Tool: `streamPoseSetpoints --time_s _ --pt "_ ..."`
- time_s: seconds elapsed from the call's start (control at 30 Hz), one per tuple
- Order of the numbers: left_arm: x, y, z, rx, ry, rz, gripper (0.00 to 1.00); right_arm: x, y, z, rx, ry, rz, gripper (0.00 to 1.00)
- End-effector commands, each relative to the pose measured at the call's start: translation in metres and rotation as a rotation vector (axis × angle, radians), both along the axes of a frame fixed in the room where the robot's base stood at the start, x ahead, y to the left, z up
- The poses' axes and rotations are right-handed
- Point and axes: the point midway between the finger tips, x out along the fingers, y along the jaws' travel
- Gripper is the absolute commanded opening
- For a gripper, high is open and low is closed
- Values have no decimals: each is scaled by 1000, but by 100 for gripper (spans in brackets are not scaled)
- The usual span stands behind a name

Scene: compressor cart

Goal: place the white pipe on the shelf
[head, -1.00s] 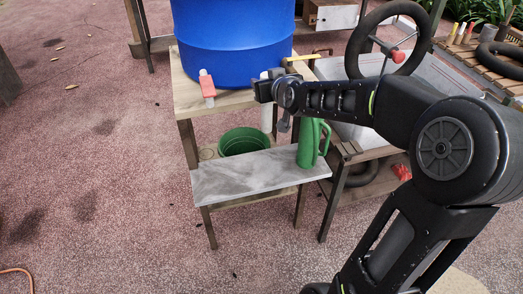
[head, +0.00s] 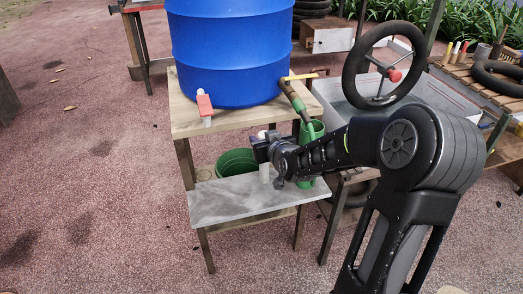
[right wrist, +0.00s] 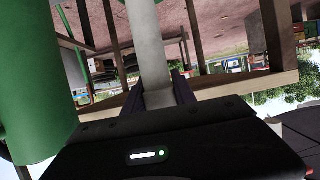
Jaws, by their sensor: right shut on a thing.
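The white pipe (head: 264,174) is upright in my right gripper (head: 260,150). Its lower part shows just below the fingers, above or behind the grey slab (head: 225,207) at the front of the wooden stand's lower shelf. I cannot tell whether its bottom end touches the shelf. In the right wrist view the pipe (right wrist: 150,55) runs between the two fingers (right wrist: 158,90), which are shut on it. My left gripper is out of view.
A green bucket (head: 232,163) sits on the lower shelf left of the pipe. The blue barrel (head: 228,60) stands on the wooden top (head: 185,118) above.

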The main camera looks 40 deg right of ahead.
Motion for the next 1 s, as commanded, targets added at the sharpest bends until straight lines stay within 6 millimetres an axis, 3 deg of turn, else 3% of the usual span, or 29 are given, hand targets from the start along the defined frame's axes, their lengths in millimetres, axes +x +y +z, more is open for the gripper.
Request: streamPoseSetpoints --time_s 0.23,0.7,0.73,1.0 --pt "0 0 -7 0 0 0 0 0 0 -38 2 4 0 0" --pt "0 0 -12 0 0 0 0 0 0 -45 0 1 0 0" --pt "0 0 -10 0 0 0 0 0 0 -44 1 2 0 35" --pt "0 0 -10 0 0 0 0 0 0 -43 1 2 0 54"
